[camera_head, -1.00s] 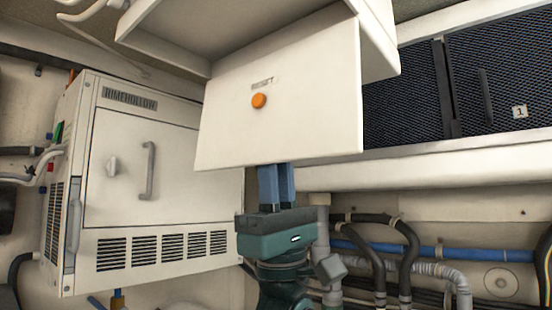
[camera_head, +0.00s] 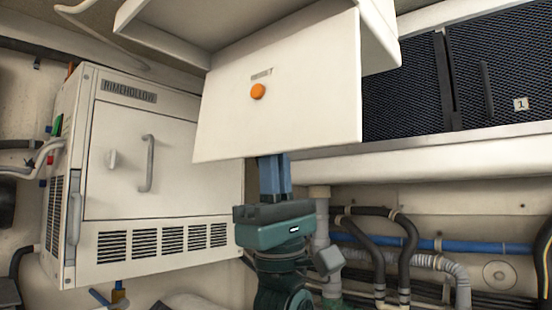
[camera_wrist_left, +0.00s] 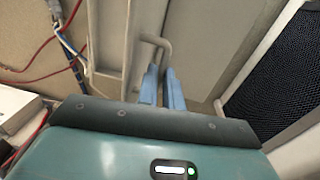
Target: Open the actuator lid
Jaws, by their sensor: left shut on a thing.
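A white panel, seemingly the actuator lid (camera_head: 300,110), slants below a white box at the upper middle of the head view. It bears an orange button (camera_head: 258,91) and small blurred lettering above it. My left gripper (camera_head: 273,160) reaches up from below, and its blue fingertips are hidden behind the panel's lower edge. In the left wrist view, the fingers (camera_wrist_left: 162,75) are closed around the end of a thin, bent, pale handle (camera_wrist_left: 158,42). How this handle joins the panel is hidden in the head view. My right gripper is not in view.
A white cabinet marked RIMEHOLLOW (camera_head: 165,170) with a handle and vents stands at the left. Black mesh panels (camera_head: 405,90) are at the right above a white ledge (camera_head: 430,145). Hoses and pipes (camera_head: 400,245) run along the wall at the lower right.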

